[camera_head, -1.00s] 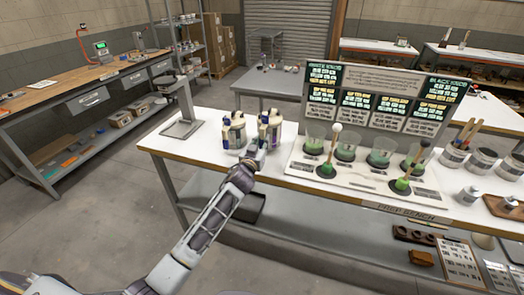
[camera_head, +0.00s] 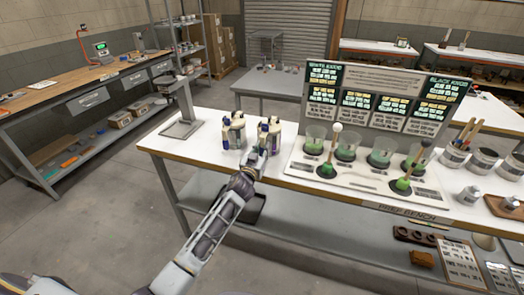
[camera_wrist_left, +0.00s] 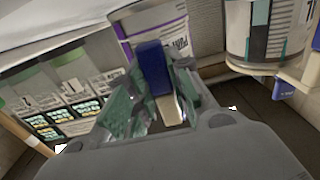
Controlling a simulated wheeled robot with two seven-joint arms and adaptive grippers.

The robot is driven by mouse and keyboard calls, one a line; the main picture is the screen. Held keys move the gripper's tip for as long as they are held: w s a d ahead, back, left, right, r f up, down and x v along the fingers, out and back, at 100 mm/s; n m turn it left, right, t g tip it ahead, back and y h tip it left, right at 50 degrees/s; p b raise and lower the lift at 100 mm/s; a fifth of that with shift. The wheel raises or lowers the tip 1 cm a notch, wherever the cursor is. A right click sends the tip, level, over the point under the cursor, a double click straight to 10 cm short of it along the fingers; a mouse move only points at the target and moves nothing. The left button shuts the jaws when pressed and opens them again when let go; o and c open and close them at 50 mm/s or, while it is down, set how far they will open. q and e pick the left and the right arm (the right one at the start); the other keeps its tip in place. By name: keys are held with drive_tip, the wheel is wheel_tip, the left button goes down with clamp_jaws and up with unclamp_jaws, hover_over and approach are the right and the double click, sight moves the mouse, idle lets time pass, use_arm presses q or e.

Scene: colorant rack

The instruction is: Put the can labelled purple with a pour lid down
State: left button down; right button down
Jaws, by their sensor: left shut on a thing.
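The purple-labelled can (camera_wrist_left: 150,22) shows in the left wrist view with a purple band and dark lettering. A blue and cream upright part, seemingly its handle (camera_wrist_left: 153,68), is between my left gripper's fingers (camera_wrist_left: 160,100), which are shut on it. In the head view the can (camera_head: 270,134) is over the white bench, right of a second similar can (camera_head: 232,131). My left gripper (camera_head: 257,157) is at its front side. The can looks upright; I cannot tell whether its base touches the bench. Its lid is too small to make out. My right gripper is not in view.
The second can (camera_wrist_left: 265,30), with a teal stripe, is close beside the held one. Right of them stands a rack (camera_head: 345,172) with cups of green colorant and a sign board (camera_head: 385,85). A grey stand (camera_head: 181,128) is at the bench's left end.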

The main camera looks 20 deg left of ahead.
use_arm(q)
drive_tip(key=c, duration=1.7)
unclamp_jaws()
drive_tip(key=shift+c, duration=0.2)
drive_tip(key=o, duration=0.4)
drive_tip(key=shift+o, duration=0.2)
drive_tip(key=shift+s, duration=0.15)
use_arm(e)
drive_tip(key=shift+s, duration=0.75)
